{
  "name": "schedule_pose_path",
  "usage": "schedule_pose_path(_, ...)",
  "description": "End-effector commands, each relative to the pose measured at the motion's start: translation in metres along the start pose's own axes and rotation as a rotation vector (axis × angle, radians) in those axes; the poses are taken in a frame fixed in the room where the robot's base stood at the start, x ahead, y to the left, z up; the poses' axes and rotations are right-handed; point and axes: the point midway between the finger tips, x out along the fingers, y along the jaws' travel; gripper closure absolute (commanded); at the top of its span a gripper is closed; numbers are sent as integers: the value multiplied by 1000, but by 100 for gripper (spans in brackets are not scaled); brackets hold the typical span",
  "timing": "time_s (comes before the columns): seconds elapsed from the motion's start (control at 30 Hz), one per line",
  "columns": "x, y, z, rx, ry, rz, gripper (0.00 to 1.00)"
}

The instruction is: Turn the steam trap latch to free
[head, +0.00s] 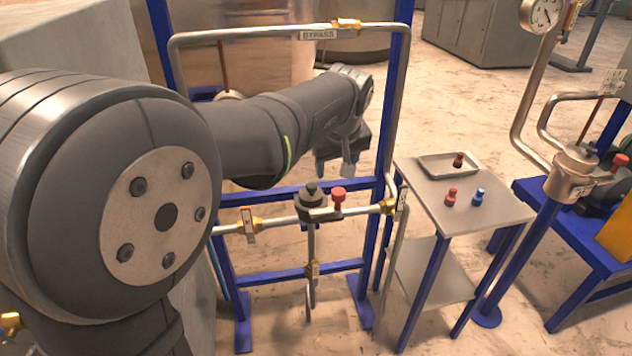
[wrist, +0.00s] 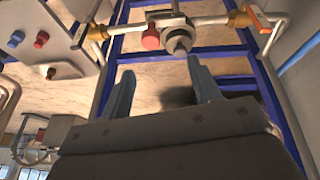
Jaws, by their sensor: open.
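The steam trap (head: 311,198) is a dark grey body with a pointed cap on the horizontal pipe of the blue frame. A red knob (head: 338,196), which looks like its latch, sits just to its right. In the wrist view the trap (wrist: 178,40) is at top centre, with the red knob (wrist: 151,39) on its left. Its exact setting cannot be told. My gripper (head: 336,168) is open and empty, above and apart from the trap and knob. In the wrist view its two fingers (wrist: 160,82) point up towards them.
A side table (head: 446,207) at right holds a tray (head: 435,165), a brown-red piece (head: 459,160), a red piece (head: 451,197) and a blue piece (head: 478,197). Yellow-collared valves flank the trap. A bypass pipe (head: 262,33) arches over the frame. A gauge (head: 541,14) stands at upper right.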

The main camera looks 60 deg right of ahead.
Motion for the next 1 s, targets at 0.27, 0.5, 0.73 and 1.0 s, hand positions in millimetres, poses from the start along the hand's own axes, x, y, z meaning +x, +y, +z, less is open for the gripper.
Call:
schedule_pose_path(0.27,10,-15,14,-760,-127,193,43)
schedule_pose_path(0.5,12,-32,15,-1512,-296,327,43)
schedule_pose_path(0.73,12,-52,10,-2068,-448,400,43)
schedule_pose_path(1.0,16,-57,8,-2251,-506,418,43)
